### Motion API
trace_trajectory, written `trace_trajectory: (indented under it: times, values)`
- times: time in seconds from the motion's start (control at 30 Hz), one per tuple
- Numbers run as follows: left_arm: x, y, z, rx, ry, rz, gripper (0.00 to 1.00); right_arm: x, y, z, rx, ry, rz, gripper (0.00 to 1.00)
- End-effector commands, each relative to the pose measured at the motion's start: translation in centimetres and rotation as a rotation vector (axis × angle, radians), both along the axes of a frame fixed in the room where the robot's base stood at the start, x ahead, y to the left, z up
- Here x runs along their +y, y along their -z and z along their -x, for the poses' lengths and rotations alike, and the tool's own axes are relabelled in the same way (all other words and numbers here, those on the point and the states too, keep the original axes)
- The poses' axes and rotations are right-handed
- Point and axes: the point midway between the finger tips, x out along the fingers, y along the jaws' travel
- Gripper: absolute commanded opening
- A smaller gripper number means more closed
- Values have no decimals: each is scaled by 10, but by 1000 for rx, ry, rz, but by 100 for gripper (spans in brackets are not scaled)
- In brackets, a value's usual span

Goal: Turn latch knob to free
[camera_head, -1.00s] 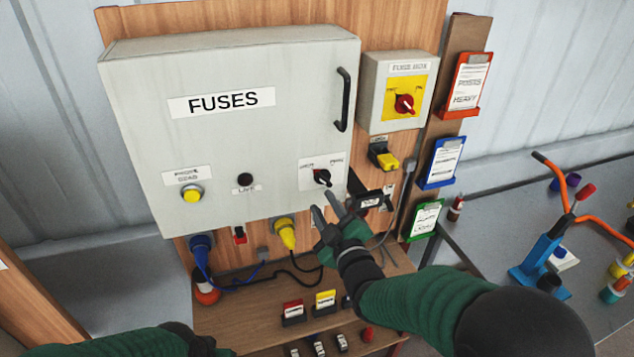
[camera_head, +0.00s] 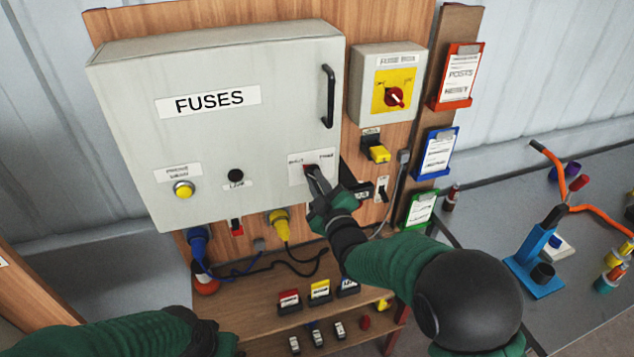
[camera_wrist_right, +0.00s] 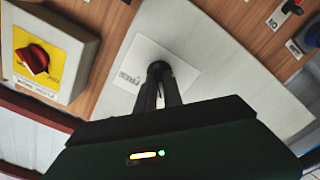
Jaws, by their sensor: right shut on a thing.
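The grey fuse box (camera_head: 215,130) has a small latch knob (camera_head: 309,169) on a white plate (camera_head: 325,156) at its lower right, below a black bar handle (camera_head: 328,97). My right gripper (camera_head: 314,176) is at the knob, its fingers shut on it and largely hiding it. In the right wrist view the fingers (camera_wrist_right: 160,85) meet at the black knob (camera_wrist_right: 159,67) on its white plate.
A red rotary switch (camera_head: 395,97) on a yellow plate is right of the fuse box. A yellow-and-black socket (camera_head: 378,152) sits below it. A yellow plug (camera_head: 279,222) and a blue plug (camera_head: 198,240) hang under the box. A shelf (camera_head: 262,318) with small labelled blocks is below.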

Motion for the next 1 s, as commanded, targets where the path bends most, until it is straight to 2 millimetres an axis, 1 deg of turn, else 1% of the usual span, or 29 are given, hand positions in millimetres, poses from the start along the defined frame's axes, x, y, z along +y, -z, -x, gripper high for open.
trace_trajectory:
  times: [0.03, 0.37, 0.53, 0.77, 1.0]
  values:
    - [0, 1, 0, 0, 0, 0, 0, -4, 7, 0, 15, 8, 5, 0]
    - [0, 2, 0, 0, 0, 0, 0, -2, 9, -1, 18, 13, 4, 0]
    - [0, 9, 0, 0, 0, 0, 0, -1, 10, -1, 29, 10, -31, 0]
    - [0, 29, 0, 0, 0, 0, 0, 0, 13, 0, 68, 9, -151, 0]
    - [0, 57, 0, 0, 0, 0, 0, 0, 14, 0, 133, 10, -354, 0]
